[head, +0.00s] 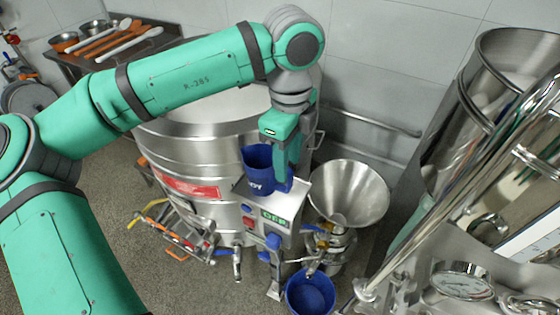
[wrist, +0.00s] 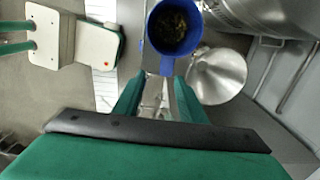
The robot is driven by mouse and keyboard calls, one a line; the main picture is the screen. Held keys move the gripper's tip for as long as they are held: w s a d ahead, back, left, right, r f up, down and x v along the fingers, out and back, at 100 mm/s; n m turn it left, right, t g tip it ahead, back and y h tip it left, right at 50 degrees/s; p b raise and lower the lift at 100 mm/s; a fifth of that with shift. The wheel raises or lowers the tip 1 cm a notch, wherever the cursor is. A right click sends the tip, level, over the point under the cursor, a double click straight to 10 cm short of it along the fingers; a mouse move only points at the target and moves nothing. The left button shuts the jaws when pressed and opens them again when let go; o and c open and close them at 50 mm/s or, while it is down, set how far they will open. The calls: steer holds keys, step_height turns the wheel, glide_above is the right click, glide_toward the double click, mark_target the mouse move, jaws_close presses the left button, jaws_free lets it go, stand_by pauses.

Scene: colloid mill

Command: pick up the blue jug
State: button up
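The blue jug (head: 257,172) stands upright by the metal control box in front of the large steel vessel, with white lettering on its side. In the wrist view the jug (wrist: 173,8) is seen from above with dark contents, its handle pointing toward my gripper. My gripper (head: 285,165) is pointed down at the jug's right side and hides part of it. In the wrist view my gripper (wrist: 161,80) has its two fingers apart, with the handle close to the gap between the tips. I cannot tell whether they touch the handle.
A steel funnel (head: 347,190) stands just right of the jug. A blue bucket (head: 311,293) sits lower down in front. The large steel vessel (head: 190,155) is behind and left. Steel pipes and a gauge (head: 463,281) crowd the right. A side table (head: 120,52) holds utensils.

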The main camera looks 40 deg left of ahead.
mark_target(289, 187)
steer(key=shift+w+f, duration=0.2)
steer(key=shift+w, duration=0.1)
steer(key=shift+w+a+f, duration=0.1)
steer(key=shift+f, duration=2.5)
steer(key=shift+w+f, duration=0.1)
steer(key=shift+f, duration=2.5)
jaws_close()
